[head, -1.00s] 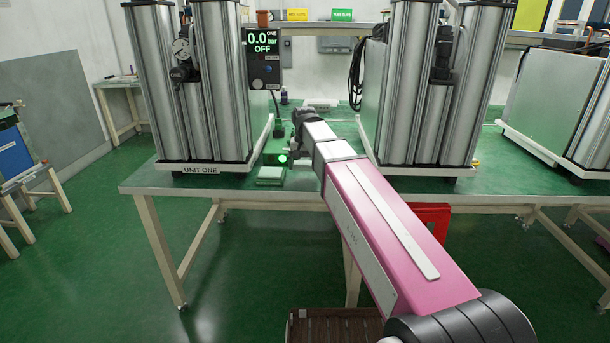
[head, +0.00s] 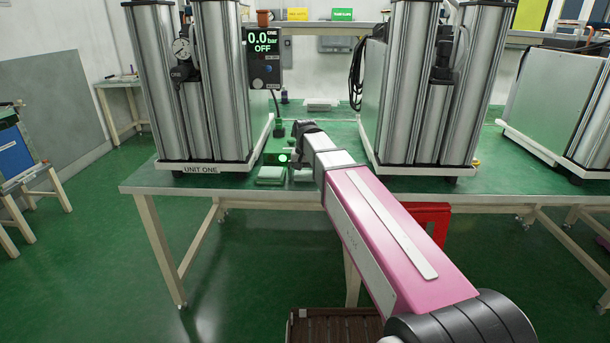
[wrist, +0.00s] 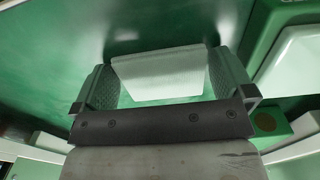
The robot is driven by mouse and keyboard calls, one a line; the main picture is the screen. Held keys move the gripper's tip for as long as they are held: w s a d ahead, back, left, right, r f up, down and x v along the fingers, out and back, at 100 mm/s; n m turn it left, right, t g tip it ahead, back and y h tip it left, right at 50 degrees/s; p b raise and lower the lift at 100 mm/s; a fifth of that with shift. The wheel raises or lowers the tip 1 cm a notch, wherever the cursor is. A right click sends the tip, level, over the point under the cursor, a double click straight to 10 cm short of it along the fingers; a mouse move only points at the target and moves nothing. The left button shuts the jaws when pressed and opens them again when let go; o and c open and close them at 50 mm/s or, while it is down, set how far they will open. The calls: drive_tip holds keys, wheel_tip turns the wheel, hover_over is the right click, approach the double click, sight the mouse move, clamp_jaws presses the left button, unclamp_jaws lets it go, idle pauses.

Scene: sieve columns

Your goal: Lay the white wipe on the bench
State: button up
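The white wipe (wrist: 158,75) is a pale folded pad between the two textured pale-green fingers of my gripper (wrist: 164,75) in the wrist view. Its side edges meet both fingertips, so my gripper looks shut on it. In the head view the wipe (head: 302,175) shows at the end of my arm, low at the front of the green bench (head: 345,183). I cannot tell whether it touches the bench top. My gripper's fingers are hardly visible in the head view.
A pale block (head: 271,174) and a green device with a lit lamp (head: 278,153) are close left of the wipe. Unit one's column stand (head: 200,168) is further left, another column unit (head: 425,90) to the right.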

sight(305, 175)
wheel_tip(305, 175, up, 12)
drive_tip(key=shift+r, duration=0.15)
idle(0.6)
idle(0.3)
